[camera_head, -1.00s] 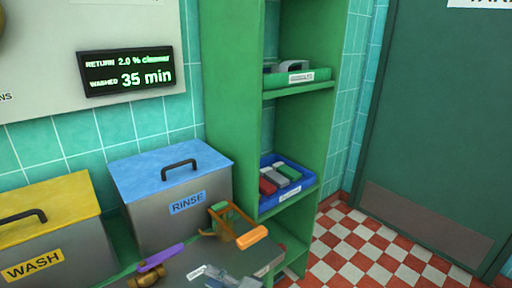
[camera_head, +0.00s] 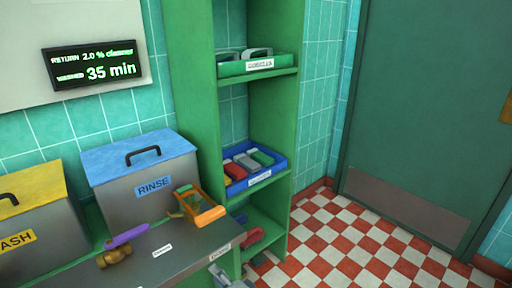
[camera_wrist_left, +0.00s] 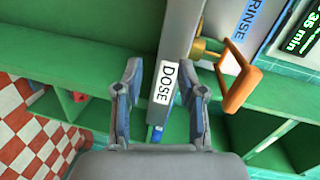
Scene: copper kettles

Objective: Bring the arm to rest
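My left gripper (camera_head: 228,278) shows at the bottom edge of the head view, partly cut off, just past the right end of the grey counter (camera_head: 185,262). In the left wrist view its two grey-blue fingers (camera_wrist_left: 161,72) stand apart with nothing between them. My right gripper is in neither view.
An orange-handled frame (camera_head: 206,215) and a brass piece with a purple handle (camera_head: 127,236) lie on the counter. A blue-lidded RINSE bin (camera_head: 140,190) stands behind them. Green shelves (camera_head: 190,100) hold a blue tray (camera_head: 281,167). Checkered floor (camera_head: 345,245) is open at right.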

